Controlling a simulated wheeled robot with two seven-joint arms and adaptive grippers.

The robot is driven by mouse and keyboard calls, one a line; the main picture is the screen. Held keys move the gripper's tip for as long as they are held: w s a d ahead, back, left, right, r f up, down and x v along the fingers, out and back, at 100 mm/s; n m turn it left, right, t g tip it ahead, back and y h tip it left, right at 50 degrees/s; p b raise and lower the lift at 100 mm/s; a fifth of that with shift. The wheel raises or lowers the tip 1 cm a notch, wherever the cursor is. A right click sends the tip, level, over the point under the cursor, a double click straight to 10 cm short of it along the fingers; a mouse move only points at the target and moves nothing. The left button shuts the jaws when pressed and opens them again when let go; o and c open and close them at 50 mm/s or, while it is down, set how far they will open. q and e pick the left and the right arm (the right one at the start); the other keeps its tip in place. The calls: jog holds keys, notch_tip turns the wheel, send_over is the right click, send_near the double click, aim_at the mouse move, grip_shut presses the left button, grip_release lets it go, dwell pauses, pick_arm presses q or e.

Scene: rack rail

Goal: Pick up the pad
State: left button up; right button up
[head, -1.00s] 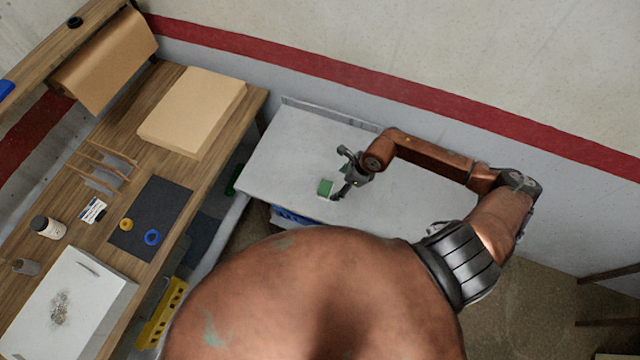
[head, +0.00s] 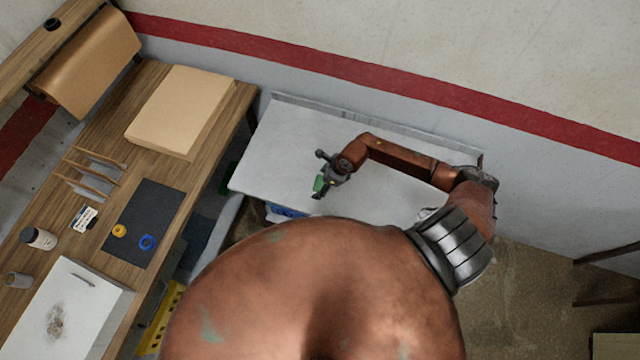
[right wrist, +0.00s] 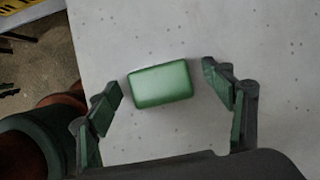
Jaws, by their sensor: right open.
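The pad is a small green block with rounded edges; in the right wrist view the pad (right wrist: 160,84) lies on the pale table between the two fingers, with a gap on each side. In the head view the pad (head: 319,184) is partly hidden by my right gripper (head: 321,174). In the right wrist view my right gripper (right wrist: 168,90) is open and empty, its fingertips at either side of the pad. My left gripper is not in view.
The pale table (head: 275,150) is otherwise clear around the pad. A wooden workbench (head: 190,165) at left holds a cardboard box (head: 175,105), a dark mat (head: 150,205) with a blue ring and a yellow ring, and a bottle (head: 38,238).

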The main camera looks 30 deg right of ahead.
jog(key=shift+f, duration=0.1)
jog(key=shift+c, duration=0.3)
jog(key=c, duration=1.2)
jog(key=shift+r, duration=0.7)
jog(key=s+a+r+b, duration=0.1)
jog(key=s+a+r, duration=0.2)
jog(key=r, duration=0.1)
jog(key=s+a+r+b, duration=0.1)
jog(key=s+a+r, duration=0.2)
jog(key=s, duration=0.1)
jog(key=s+a+r+b, duration=0.1)
jog(key=s+a+r, duration=0.2)
jog(key=r, duration=0.1)
jog(key=shift+s+a+r, duration=0.15)
jog(key=shift+a+r, duration=0.2)
